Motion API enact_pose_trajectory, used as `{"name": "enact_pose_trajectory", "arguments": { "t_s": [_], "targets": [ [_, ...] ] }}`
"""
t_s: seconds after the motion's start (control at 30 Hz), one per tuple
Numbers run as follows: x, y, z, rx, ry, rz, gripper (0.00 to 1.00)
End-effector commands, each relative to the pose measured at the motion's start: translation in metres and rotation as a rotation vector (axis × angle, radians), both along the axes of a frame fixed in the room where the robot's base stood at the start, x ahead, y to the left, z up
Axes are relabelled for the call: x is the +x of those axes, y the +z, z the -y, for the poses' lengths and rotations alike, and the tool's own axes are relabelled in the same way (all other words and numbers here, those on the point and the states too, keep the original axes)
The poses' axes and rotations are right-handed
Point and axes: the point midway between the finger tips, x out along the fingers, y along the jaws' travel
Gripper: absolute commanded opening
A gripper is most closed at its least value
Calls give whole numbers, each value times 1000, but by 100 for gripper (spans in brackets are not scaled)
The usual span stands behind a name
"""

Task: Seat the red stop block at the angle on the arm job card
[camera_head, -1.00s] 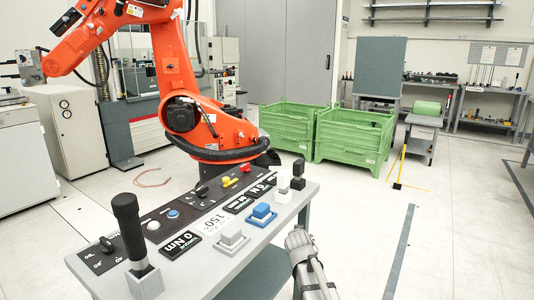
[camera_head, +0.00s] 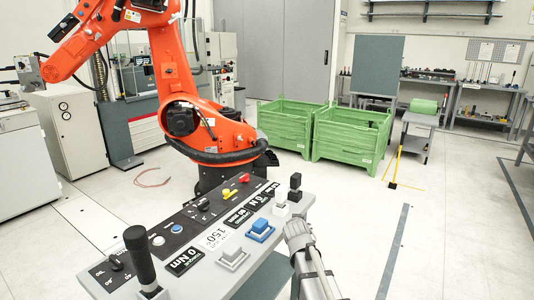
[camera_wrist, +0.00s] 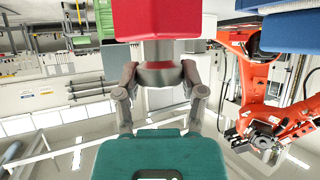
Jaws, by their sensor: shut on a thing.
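The red stop block (camera_wrist: 158,18) fills the top middle of the wrist view, at the fingers of my gripper (camera_wrist: 158,72). My gripper is shut on it; the exact contact is hard to see. The block's far side is out of frame. The job card reading 150° (camera_head: 214,239) lies on the sloping top of the grey console (camera_head: 225,272) in the head view. Part of my arm (camera_head: 308,255) shows at the console's right side there, but the fingertips and red block cannot be made out.
The console carries a black lever (camera_head: 139,255), a white block (camera_head: 232,257), a blue block (camera_head: 260,230) and several knobs. An orange robot arm (camera_head: 185,90) stands behind it. Green bins (camera_head: 350,140) stand further back. The floor to the right is mostly clear.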

Motion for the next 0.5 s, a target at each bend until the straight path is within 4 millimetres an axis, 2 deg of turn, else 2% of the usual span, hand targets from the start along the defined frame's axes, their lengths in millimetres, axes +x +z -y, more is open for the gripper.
{"name": "enact_pose_trajectory", "arguments": {
  "t_s": [0.03,0.5],
  "targets": [
    [0,14,0,-1,1,3,0],
    [0,69,-1,0,2,3,0]
  ]
}}
